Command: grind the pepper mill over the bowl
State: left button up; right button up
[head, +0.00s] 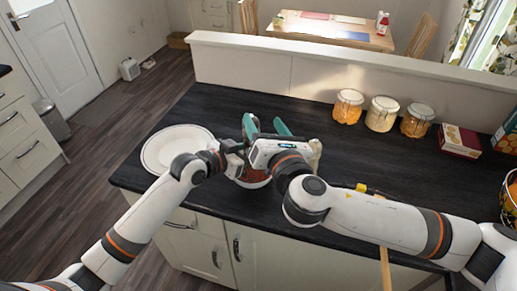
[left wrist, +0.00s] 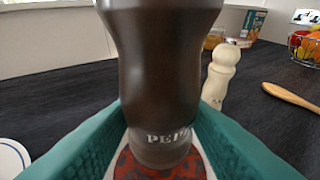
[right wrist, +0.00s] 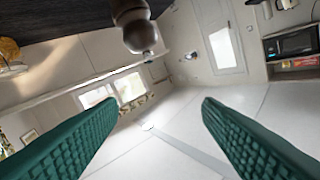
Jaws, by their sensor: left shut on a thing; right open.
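The dark brown pepper mill (left wrist: 160,60) stands upright in the left wrist view, with part of its lettering showing. My left gripper (left wrist: 161,118) is shut on it. A bowl with red contents (head: 254,182) is on the counter, partly covered by my arms in the head view; the red contents also show below the mill in the left wrist view (left wrist: 140,168). My right gripper (head: 267,124) is open and empty. The mill's round top knob (right wrist: 138,35) is at the top edge of the right wrist view, outside the fingers. The head view hides the mill behind my right gripper.
A white plate (head: 152,150) lies left of the bowl. A cream mill (left wrist: 220,75) stands close by on the right, with a wooden spoon (left wrist: 291,96) beyond it. Several jars (head: 382,113) and a red box (head: 459,141) line the back. The middle right counter is clear.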

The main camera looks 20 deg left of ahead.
jog(key=m+g+y, duration=0.6)
jog(key=m+g, duration=0.1)
jog(key=m, duration=2.3)
send_near(258, 127)
jog(key=x, duration=1.2)
